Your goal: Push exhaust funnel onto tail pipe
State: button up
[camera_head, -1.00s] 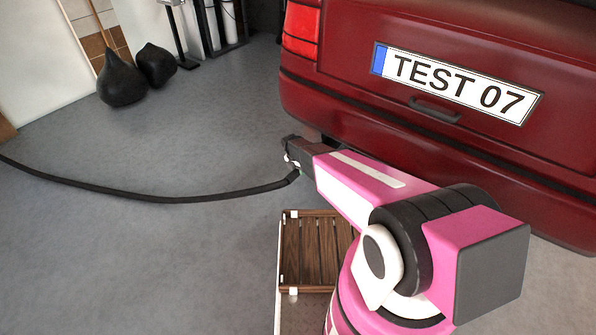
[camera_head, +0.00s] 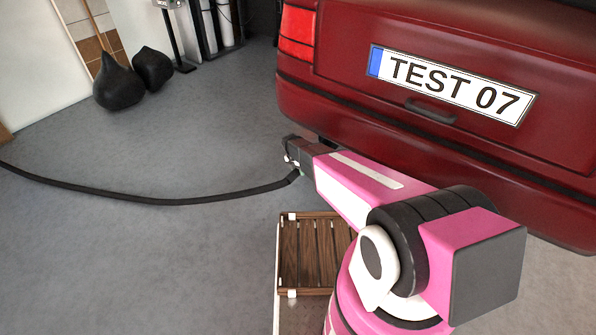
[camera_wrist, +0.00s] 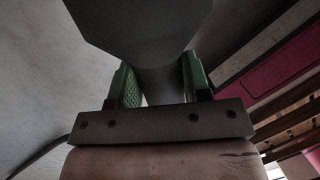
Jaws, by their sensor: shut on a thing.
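In the head view my gripper (camera_head: 294,165) is low beside the rear bumper of the red car (camera_head: 400,125). In the wrist view my gripper (camera_wrist: 160,86) has its two green-padded fingers closed on either side of a grey round neck. This neck belongs to the dark exhaust funnel (camera_wrist: 140,28), whose wide part fills the top of the wrist view. A black hose (camera_head: 160,201) runs across the floor to my gripper. The tail pipe cannot be made out clearly; the bumper and my arm hide that area. Whether funnel and pipe touch cannot be told.
A slatted wooden crate (camera_head: 318,252) sits just in front of my arm. Two black sacks (camera_head: 119,84) stand by the far wall. The grey floor (camera_head: 150,255) at left is free apart from the hose. The bumper (camera_head: 350,118) overhangs close to my gripper.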

jog(key=shift+w+d, duration=0.6)
jog(key=shift+w, duration=0.15)
jog(key=o, duration=1.4)
jog(key=v, duration=1)
jog(key=shift+r, duration=0.4)
jog(key=s+d+r+m, duration=0.5)
jog(key=s+d+m, duration=0.1)
jog(key=m, duration=0.3)
jog(key=s+d+r+m+y, duration=0.1)
jog(key=s+d+r+m, duration=0.5)
jog(key=s+m, duration=0.3)
jog(key=s+d+r+m+y, duration=0.1)
jog(key=s+d+r+m, duration=0.5)
jog(key=m, duration=0.4)
jog(key=shift+s+d+m, duration=0.1)
jog(key=shift+s+m, duration=0.2)
jog(key=shift+s, duration=0.4)
